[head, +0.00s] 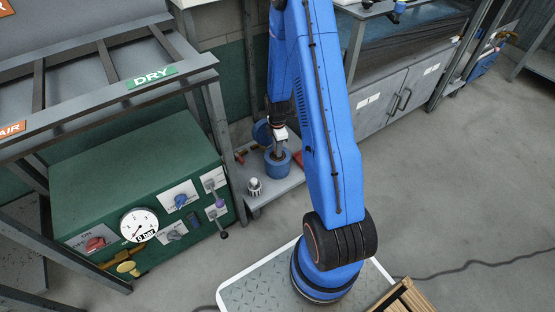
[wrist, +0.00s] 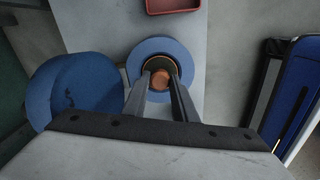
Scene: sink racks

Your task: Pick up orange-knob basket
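The orange knob (wrist: 160,79) shows in the wrist view as a round copper-orange top at the centre of a round blue vessel (wrist: 135,65). A dark round part with a tan rim surrounds the knob; the rest of the basket is hidden inside the vessel. My gripper (wrist: 161,82) has one finger on each side of the knob, very close to it. I cannot tell whether the fingers press on it. In the head view my gripper (head: 279,148) points down into the blue vessel (head: 284,168), which stands on a low grey shelf.
A blue round lid (wrist: 70,92) is left of the vessel, and a red tray (wrist: 173,5) is beyond it. A white knobbed item (head: 254,187) stands at the shelf's front. The green cabinet (head: 120,190) with a gauge is to the left. Open floor (head: 460,180) lies right.

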